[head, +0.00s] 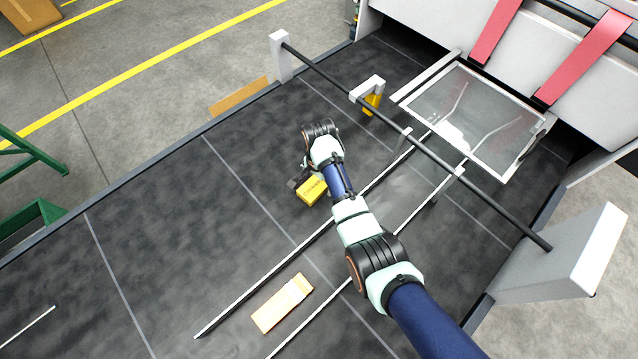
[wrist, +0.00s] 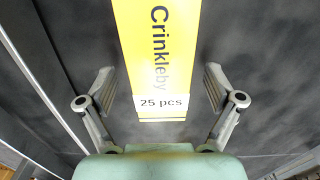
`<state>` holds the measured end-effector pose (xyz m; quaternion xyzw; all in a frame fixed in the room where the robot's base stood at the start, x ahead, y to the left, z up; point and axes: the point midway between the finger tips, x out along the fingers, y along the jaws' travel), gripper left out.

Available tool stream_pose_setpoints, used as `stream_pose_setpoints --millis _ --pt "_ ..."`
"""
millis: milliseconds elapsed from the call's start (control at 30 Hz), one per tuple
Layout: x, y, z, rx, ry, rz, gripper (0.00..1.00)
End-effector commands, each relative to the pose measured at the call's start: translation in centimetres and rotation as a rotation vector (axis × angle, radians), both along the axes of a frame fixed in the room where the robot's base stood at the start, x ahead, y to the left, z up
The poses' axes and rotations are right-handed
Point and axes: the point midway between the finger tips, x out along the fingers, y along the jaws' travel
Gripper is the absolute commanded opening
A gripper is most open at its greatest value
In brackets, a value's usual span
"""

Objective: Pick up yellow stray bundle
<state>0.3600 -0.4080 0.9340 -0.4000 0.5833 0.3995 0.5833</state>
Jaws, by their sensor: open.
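The yellow bundle (head: 312,189) lies on the dark table in the middle of the head view, partly hidden by my arm. In the wrist view the yellow bundle (wrist: 158,60) shows the print "Crinkleby" and a white "25 pcs" label, and its far end runs out of the picture. My gripper (wrist: 160,85) is open, with one finger on each side of the bundle's near end and a gap on both sides. In the head view my gripper (head: 301,181) is mostly hidden at the bundle's left end. I cannot tell its height above the table.
An orange bundle (head: 283,303) lies between two thin metal rails. A black crossbar (head: 330,75) spans the table above a small yellow piece (head: 372,103). A framed clear panel (head: 475,120) and red belts (head: 497,30) stand at upper right.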

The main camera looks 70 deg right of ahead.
Motion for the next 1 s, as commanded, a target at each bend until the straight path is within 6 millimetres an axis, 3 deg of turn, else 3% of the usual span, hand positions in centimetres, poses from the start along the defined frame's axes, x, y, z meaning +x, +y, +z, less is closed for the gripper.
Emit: stream_pose_setpoints --millis 67,467,767,867,1000 --pt "0.0 0.0 0.0 0.000 0.000 0.000 0.92" --pt "0.0 0.0 0.0 0.000 0.001 0.000 0.25" --pt "0.0 0.0 0.4 0.000 0.000 0.000 0.23" --pt "0.0 0.0 1.4 -0.002 -0.002 0.000 0.23" --pt "0.1 -0.1 4.2 -0.003 -0.003 0.000 0.23"
